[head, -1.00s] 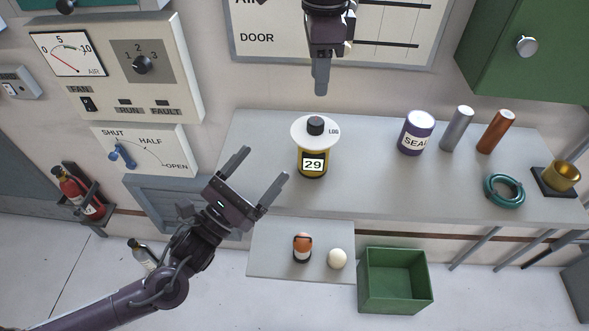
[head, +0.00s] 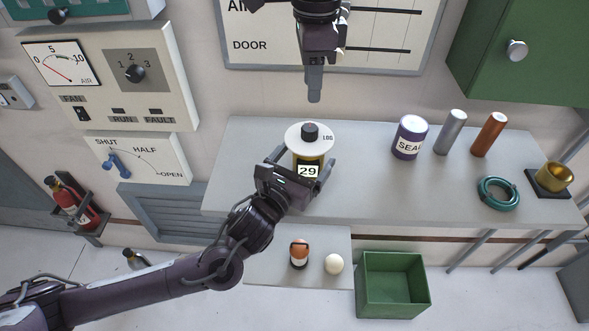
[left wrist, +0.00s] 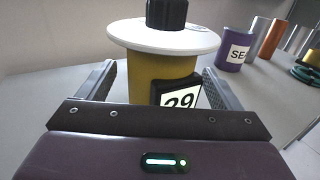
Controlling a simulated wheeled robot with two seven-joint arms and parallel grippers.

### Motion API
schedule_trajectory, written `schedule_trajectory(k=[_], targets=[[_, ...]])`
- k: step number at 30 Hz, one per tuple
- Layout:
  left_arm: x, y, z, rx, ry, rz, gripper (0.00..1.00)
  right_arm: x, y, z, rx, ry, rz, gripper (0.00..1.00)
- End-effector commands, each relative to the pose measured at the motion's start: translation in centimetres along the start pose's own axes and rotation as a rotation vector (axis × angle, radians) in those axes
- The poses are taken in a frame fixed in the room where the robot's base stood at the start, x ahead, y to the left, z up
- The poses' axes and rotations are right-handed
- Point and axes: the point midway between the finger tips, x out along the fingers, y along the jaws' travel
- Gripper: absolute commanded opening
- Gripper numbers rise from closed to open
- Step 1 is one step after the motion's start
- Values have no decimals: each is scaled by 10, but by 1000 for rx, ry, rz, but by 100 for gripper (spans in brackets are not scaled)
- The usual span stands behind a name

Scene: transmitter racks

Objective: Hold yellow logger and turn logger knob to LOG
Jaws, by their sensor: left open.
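The yellow logger (head: 309,160) stands upright on the grey shelf, with a "29" display on its front. A white disc (head: 296,137) marked LOG at its right side tops it, and a black knob (head: 310,131) sits on the disc. My left gripper (head: 303,155) is open with one finger on each side of the yellow body. The left wrist view shows the logger (left wrist: 150,80) between the fingers, with gaps beside it. My right gripper (head: 314,95) hangs above and behind the knob, clear of it; its finger opening cannot be made out.
A purple SEAL can (head: 410,138), a grey cylinder (head: 450,132), a copper cylinder (head: 488,134) and a teal ring (head: 498,193) stand to the right on the shelf (head: 380,195). A green bin (head: 392,285) is below. The shelf left of the logger is clear.

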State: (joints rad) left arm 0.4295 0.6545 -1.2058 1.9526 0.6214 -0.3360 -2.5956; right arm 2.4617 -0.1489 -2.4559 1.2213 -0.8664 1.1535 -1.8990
Motion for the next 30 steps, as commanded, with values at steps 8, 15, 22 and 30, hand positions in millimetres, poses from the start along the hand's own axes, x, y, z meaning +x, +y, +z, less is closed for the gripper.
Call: schedule_trajectory(k=[8, 15, 22, 30], targets=[[19, 0, 0, -1, 1, 1, 86, 0, 0, 0, 0, 0, 0, 36], [19, 0, 0, -1, 1, 1, 85, 0, 0, 0, 0, 0, 0, 36], [19, 0, 0, 0, 1, 0, 55, 0, 0, 0, 0, 0, 0, 36], [19, 0, 0, 0, 1, 0, 28, 0, 0, 0, 0, 0, 0, 36]])
